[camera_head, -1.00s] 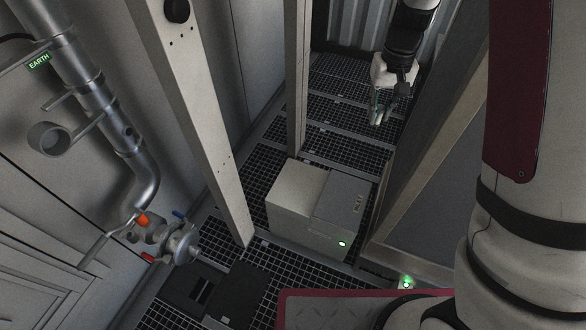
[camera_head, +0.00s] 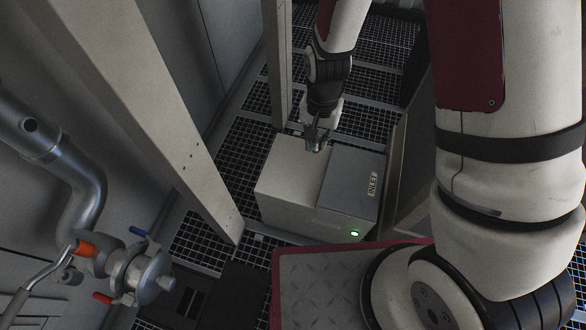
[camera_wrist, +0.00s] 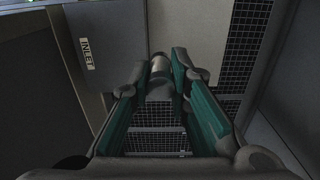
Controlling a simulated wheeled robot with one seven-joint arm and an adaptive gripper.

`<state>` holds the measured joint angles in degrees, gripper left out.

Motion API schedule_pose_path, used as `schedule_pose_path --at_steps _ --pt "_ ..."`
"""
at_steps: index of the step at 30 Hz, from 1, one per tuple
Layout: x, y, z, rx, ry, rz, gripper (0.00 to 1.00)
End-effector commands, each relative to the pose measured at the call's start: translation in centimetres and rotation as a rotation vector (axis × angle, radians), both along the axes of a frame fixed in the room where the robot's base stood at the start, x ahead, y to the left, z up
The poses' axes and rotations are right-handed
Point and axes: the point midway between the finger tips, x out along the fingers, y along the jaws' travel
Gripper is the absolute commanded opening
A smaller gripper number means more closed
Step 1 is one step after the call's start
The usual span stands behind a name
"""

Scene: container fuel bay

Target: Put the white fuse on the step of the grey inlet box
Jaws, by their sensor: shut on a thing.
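The grey inlet box (camera_head: 318,190) stands on the grating floor in the head view. Its pale low step (camera_head: 290,175) is on the left, and its darker raised part (camera_head: 352,180) with the INLET label is on the right. In the wrist view the raised part (camera_wrist: 102,40) is at the upper left and the step (camera_wrist: 190,32) at top middle. My gripper (camera_head: 318,140) appears at the box's back edge; its height above it is unclear. Its teal fingers are shut on the fuse (camera_wrist: 160,66), a small pale-grey cylinder in the wrist view. The fuse is not distinct in the head view.
A slanting post (camera_head: 165,130) stands left of the box, and an upright post (camera_head: 276,65) behind it. A valve (camera_head: 140,275) on a pipe is at lower left. A panel (camera_head: 408,165) stands close on the box's right. Open grating lies behind the box.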

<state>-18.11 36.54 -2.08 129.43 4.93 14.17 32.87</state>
Motion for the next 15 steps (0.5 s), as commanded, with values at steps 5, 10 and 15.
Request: schedule_pose_path --at_steps 5,10,15 --pt "-2.0 2.1 -6.6 -0.001 0.005 -0.054 0.0" --pt "-4.5 3.8 -11.8 -0.003 0.005 -0.111 0.0" --pt "-7.2 5.4 -16.2 -0.003 0.003 -0.168 0.0"
